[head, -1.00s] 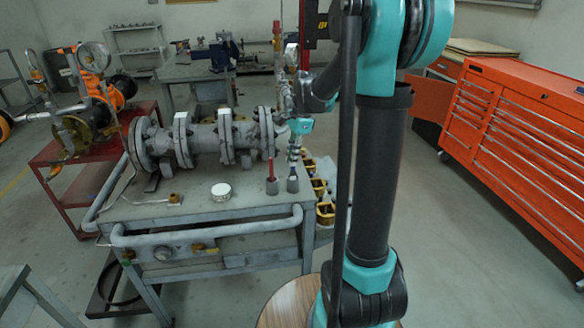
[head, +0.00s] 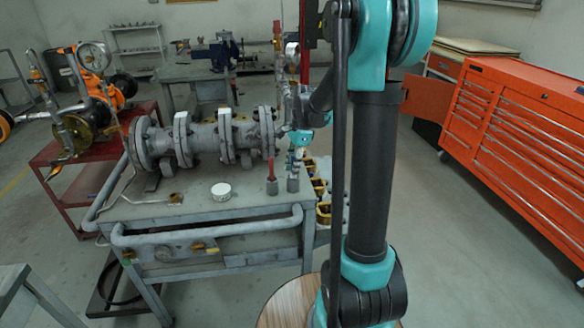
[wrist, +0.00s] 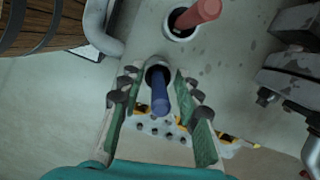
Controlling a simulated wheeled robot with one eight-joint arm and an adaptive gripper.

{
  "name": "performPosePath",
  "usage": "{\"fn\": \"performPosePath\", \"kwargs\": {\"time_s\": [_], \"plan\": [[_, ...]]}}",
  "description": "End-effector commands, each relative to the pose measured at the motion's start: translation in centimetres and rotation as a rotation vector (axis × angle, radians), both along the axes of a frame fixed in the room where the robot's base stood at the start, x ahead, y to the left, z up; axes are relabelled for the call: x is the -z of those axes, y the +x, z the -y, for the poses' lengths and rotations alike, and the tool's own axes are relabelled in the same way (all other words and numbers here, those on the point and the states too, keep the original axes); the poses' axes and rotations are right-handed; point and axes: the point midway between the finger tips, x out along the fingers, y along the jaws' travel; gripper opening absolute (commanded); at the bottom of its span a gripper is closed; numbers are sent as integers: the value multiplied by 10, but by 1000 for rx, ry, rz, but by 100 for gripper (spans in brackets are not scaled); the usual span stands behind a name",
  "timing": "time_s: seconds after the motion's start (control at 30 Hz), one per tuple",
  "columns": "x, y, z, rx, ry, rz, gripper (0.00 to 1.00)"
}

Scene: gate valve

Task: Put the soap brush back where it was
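A blue handle (wrist: 160,100), which may be the soap brush, stands in a round grey holder (wrist: 153,66) in the wrist view. Its lower end is hidden inside the holder, so I cannot see any bristles. My gripper (wrist: 157,76) is open, with one green-padded finger on each side of the blue handle and gaps visible between. In the head view my gripper (head: 296,160) is just above the right grey holder (head: 293,184) on the front right of the grey table (head: 250,208). A red handle (wrist: 197,13) stands in the neighbouring holder (head: 271,187).
A large flanged valve body (head: 205,140) lies along the back of the table. A white round tin (head: 221,190) sits left of the holders. A wooden round top (head: 288,300) is in front. An orange tool cabinet (head: 515,125) stands at the right.

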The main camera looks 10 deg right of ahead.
Motion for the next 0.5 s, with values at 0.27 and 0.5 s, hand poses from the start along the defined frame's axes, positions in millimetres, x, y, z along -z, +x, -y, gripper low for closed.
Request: {"fn": "performPosePath", "kwargs": {"time_s": [0.27,0.5], "plan": [[-3,0,0,0,0,0,33],[-35,1,7,1,0,0,33]]}}
